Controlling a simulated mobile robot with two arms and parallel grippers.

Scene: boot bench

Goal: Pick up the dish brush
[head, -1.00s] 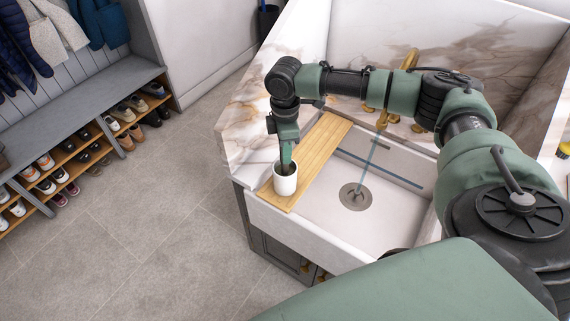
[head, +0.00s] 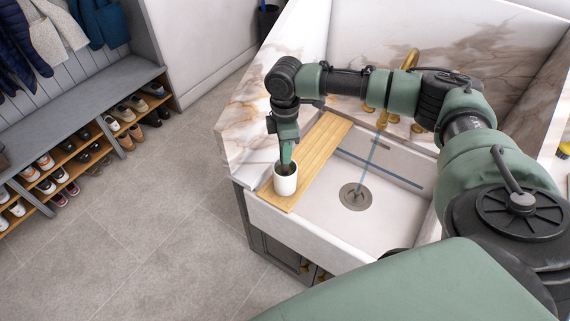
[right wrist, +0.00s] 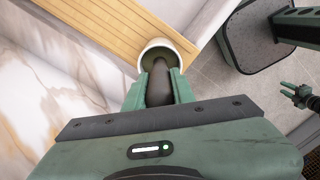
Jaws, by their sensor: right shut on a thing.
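The dish brush (right wrist: 158,82) shows as a dark grey, rounded handle standing in a white cup (head: 285,186). The cup stands on the near end of a wooden board across the sink and also shows in the right wrist view (right wrist: 187,48). My right gripper (right wrist: 157,88) points down at the cup, its green fingers shut on the brush handle. It also shows in the head view (head: 287,160). The brush's lower end is hidden in the cup. My left gripper (right wrist: 292,92) is small at the right of the right wrist view, its fingers apart and empty.
The wooden board (head: 325,140) lies over the left part of the white sink basin (head: 385,190). A brass tap (head: 405,65) stands behind it, with water running to the drain. A marble ledge and splashback border the sink. A shoe bench (head: 75,100) stands left, across open floor.

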